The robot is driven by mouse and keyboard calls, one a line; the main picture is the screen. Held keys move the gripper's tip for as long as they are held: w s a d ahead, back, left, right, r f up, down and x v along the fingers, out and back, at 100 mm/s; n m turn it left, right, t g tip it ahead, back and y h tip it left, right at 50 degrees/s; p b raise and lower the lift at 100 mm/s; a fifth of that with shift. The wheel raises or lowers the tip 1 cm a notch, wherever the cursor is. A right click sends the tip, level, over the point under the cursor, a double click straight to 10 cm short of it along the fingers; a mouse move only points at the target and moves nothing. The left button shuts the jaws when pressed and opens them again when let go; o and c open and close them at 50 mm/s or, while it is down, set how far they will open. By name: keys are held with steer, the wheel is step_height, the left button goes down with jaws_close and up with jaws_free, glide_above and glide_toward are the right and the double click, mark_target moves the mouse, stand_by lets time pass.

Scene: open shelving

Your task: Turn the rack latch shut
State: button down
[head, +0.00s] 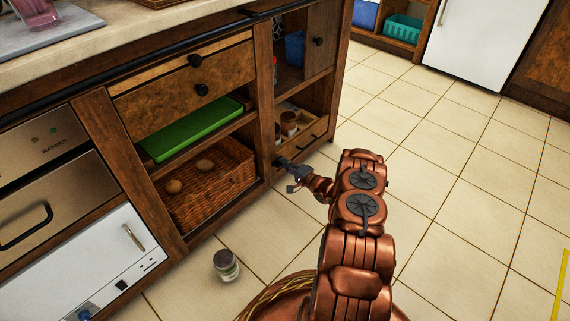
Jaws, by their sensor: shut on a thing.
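My gripper (291,173) is at the end of my copper-coloured arm, low at the right part of the cabinet. It is shut on a small dark piece, the rack latch (280,161), at the left end of the low wooden rack front (301,147). The jaws and the latch are small and partly cover each other, so the latch's angle is hard to tell. The rack holds several small jars (288,123) and has a dark bar handle on its front.
A jar (226,265) stands on the tiled floor left of my arm. A wicker basket (208,190) and a green tray (195,128) sit in the open bay to the left.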

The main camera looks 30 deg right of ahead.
steer(key=c, duration=1.2)
jaws_free()
steer(key=shift+c, duration=0.2)
steer(key=v, duration=1.2)
